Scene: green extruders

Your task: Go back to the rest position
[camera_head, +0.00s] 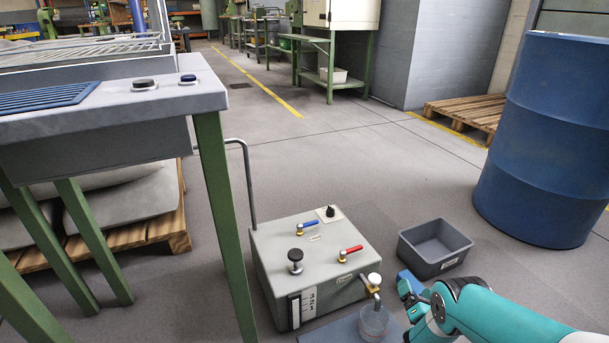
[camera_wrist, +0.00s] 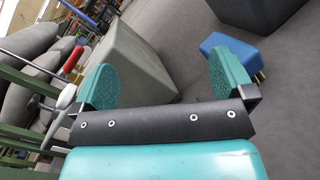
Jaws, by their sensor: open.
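My gripper (camera_head: 412,298) is at the lower right of the head view, beside the spout side of a grey tank unit (camera_head: 318,262). In the wrist view the two teal finger pads of my gripper (camera_wrist: 164,84) stand wide apart with nothing between them. The tank unit (camera_wrist: 135,62) shows behind them there. A blue block-like object (camera_wrist: 218,42) lies beyond the right finger and partly behind it; I cannot tell what it is. A clear cup (camera_head: 374,322) stands under the spout, apart from my gripper.
The unit carries a red lever (camera_head: 351,250), a blue lever (camera_head: 309,225) and a black knob (camera_head: 295,257). A grey bin (camera_head: 447,266) sits behind my gripper. A blue drum (camera_head: 548,140) stands right, a green-legged table (camera_head: 215,190) left. The middle floor is clear.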

